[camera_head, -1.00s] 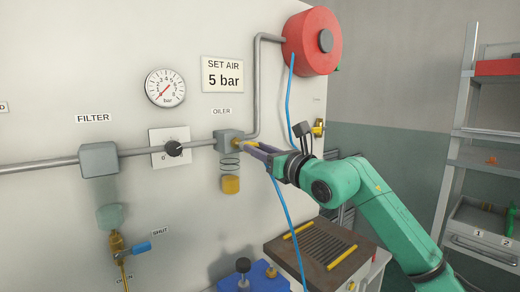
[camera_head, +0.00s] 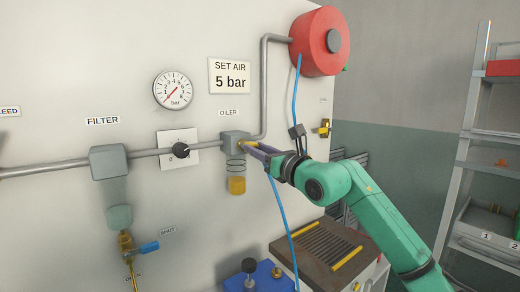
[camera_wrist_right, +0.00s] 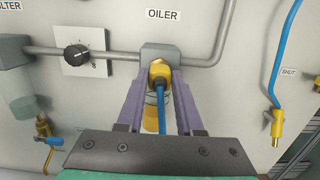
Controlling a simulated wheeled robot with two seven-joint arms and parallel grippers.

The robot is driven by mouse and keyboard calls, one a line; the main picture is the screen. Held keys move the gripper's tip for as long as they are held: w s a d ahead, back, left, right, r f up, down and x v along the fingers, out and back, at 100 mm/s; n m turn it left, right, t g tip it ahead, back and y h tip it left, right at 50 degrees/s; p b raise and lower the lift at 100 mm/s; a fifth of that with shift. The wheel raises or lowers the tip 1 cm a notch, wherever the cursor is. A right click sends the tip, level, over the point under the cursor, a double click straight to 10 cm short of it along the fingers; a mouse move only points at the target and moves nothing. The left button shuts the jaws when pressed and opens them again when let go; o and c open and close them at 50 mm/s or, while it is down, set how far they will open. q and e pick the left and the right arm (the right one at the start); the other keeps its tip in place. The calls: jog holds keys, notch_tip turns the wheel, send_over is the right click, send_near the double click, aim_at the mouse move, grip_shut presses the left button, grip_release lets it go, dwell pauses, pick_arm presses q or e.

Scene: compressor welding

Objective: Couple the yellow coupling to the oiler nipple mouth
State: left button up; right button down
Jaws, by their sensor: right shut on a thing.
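The oiler (camera_head: 236,143) is a grey block on the pipe under the OILER label, with an amber bowl below it. My right gripper (camera_head: 249,147) reaches to the oiler's right side. In the right wrist view its two purple fingers (camera_wrist_right: 159,82) are shut on the yellow coupling (camera_wrist_right: 159,72), which has a blue hose (camera_wrist_right: 160,100) trailing from it. The coupling lies right against the oiler block (camera_wrist_right: 160,52). The nipple mouth is hidden behind the coupling, so I cannot tell if the two are locked. My left gripper is not in view.
A red hose reel (camera_head: 318,43) hangs at the upper right. A round gauge (camera_head: 173,90), a black knob (camera_head: 181,150) and the filter (camera_head: 109,161) are to the left. A slatted table (camera_head: 320,250) and blue box (camera_head: 258,277) stand below.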

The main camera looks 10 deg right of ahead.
dwell(0.3)
jog(key=shift+c, duration=2.4)
grip_release()
jog(key=b+v, duration=0.7)
jog(key=v, duration=0.7)
jog(key=shift+s+d+b, duration=0.2)
jog(key=shift+b, duration=0.1)
